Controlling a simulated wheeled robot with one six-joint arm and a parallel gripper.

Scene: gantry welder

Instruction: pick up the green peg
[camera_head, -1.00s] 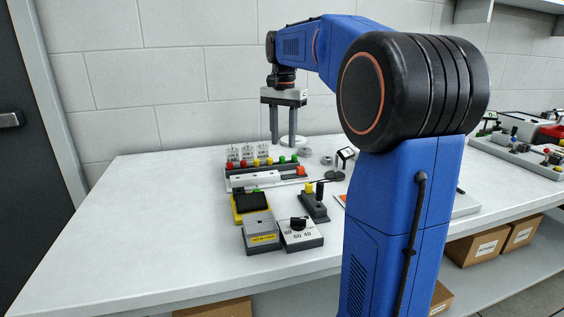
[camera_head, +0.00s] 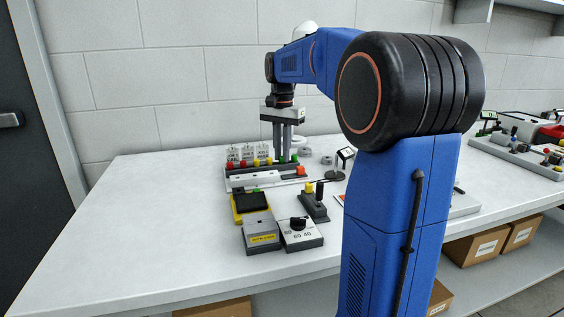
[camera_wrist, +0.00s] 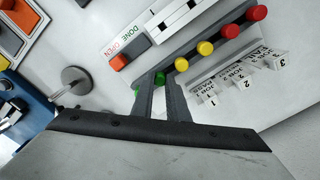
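Two green pegs end a row of coloured pegs on a grey rack. In the wrist view one green peg (camera_wrist: 159,80) sits between my fingertips, still in line with the row. The other green peg (camera_wrist: 138,94) is partly hidden by the left finger; it also shows in the head view (camera_head: 295,158). My gripper (camera_head: 283,160) points down at the rack, its fingers close together on either side of the first green peg, with no clear gap seen. The lower part of that peg is hidden.
Yellow pegs (camera_wrist: 205,48) and red pegs (camera_wrist: 230,31) continue the row. Clear numbered blocks (camera_head: 248,152) stand behind it. An orange button (camera_head: 300,171) is in front. A yellow-black device (camera_head: 251,204) and a dial box (camera_head: 300,234) lie nearer. The table's left is clear.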

